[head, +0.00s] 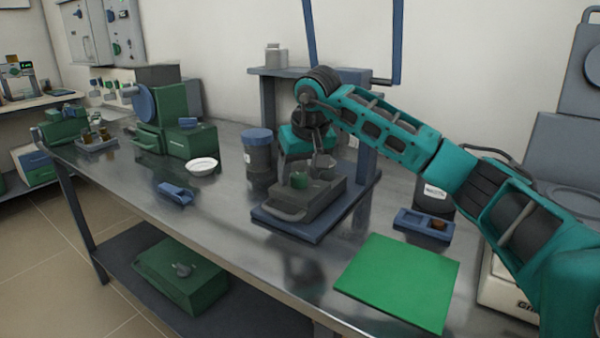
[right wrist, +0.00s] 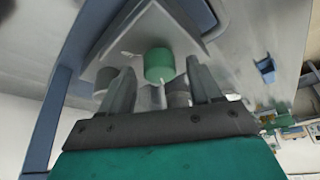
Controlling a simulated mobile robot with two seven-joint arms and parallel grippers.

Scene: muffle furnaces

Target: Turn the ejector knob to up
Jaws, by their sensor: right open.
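The green round knob (head: 300,181) stands on top of a grey box-shaped unit (head: 325,200) on a blue base. It also shows in the right wrist view (right wrist: 159,64), with a small pale mark beside it. My right gripper (head: 308,168) is over the unit, very close to the knob. In the right wrist view my right gripper (right wrist: 160,84) is open, one finger on each side of the knob's line, with nothing held. Whether the fingertips reach the knob's sides is unclear. The knob's setting cannot be read. My left gripper is out of view.
A blue-lidded grey jar (head: 258,155) stands left of the unit, and a blue frame (head: 367,135) rises behind it. A blue tray (head: 423,225) and a green mat (head: 398,280) lie to the right. The bench in front left is mostly clear.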

